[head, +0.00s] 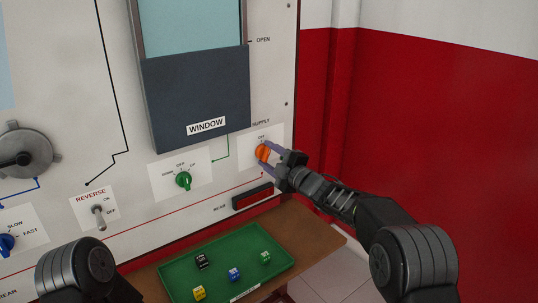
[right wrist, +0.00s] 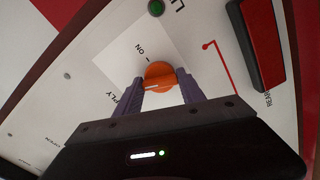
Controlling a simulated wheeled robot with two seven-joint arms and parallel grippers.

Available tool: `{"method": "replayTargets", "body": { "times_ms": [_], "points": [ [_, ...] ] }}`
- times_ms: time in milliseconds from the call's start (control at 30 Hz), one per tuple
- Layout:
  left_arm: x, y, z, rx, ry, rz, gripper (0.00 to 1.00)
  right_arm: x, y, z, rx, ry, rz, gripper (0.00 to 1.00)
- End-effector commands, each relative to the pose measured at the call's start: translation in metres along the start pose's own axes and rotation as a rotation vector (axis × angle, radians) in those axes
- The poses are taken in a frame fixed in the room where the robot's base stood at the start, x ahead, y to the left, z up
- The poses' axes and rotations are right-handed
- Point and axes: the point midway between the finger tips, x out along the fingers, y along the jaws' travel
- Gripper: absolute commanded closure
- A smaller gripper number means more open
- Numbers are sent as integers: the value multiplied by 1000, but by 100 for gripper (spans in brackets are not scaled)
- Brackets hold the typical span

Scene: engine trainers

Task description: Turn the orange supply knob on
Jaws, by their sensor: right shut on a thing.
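The orange supply knob (head: 262,152) sits on a white plate on the upright panel, below the SUPPLY label. My right gripper (head: 268,153) reaches it from the right, its two purple-grey fingers on either side of the knob and shut on it. In the right wrist view the knob (right wrist: 159,75) shows between the fingertips of my right gripper (right wrist: 160,84). A pale line crosses the knob, and an ON mark is printed nearby. I cannot tell for sure which mark the line points to. My left gripper is out of view.
The dark window panel (head: 195,98) is above left, and a green knob (head: 183,180) is left of the supply knob. A red-and-black part (head: 253,197) lies below it. A green tray (head: 190,262) with several small cubes stands on a brown shelf (head: 308,228).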

Motion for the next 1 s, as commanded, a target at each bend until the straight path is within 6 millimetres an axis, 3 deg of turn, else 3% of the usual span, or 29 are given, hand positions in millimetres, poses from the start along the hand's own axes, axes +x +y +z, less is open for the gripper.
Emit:
{"method": "replayTargets", "body": {
  "times_ms": [1000],
  "points": [
    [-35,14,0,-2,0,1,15,0,1,0,956,-2,0,94]
  ]
}}
